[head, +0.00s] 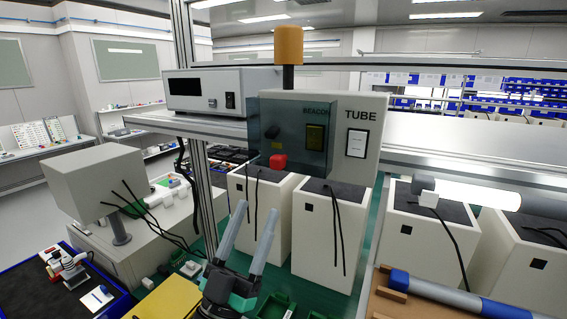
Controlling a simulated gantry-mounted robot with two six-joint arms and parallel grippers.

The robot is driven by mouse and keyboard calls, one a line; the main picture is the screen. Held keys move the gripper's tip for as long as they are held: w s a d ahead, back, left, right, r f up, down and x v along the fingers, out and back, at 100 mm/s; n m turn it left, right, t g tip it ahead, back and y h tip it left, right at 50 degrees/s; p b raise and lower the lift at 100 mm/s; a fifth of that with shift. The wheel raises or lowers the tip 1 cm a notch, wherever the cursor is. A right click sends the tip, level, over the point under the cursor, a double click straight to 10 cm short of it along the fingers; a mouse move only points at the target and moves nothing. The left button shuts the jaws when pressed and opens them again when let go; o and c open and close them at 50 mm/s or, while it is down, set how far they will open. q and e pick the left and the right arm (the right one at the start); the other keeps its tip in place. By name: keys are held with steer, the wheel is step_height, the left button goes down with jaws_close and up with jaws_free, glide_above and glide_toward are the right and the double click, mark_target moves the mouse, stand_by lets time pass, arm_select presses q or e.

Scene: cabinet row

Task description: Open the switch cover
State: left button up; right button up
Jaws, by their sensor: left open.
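The switch cover (292,120) is a dark see-through box on the front of a beige control box (371,108). It looks closed over a yellowish switch (314,138) under the label BEACON. A white switch (357,144) under the label TUBE is uncovered at right. My left gripper (258,210) points up below the cover, its two grey fingers apart and empty, not touching it. My right gripper is out of view.
An orange beacon (289,45) stands on the control box. A metal post (200,170) rises left of my gripper. White cabinets (330,236) with black cables stand behind it. A blue and grey tube (435,290) lies at lower right, and a lit white tube (480,194) sits above.

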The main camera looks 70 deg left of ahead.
mark_target(275, 168)
arm_select(q)
steer(key=x, duration=1.1)
steer(key=shift+d+r, duration=0.1)
steer(key=shift+d, duration=0.05)
steer(key=shift+w+r, duration=0.1)
steer(key=shift+w, duration=0.1)
jaws_close()
stand_by(0.9)
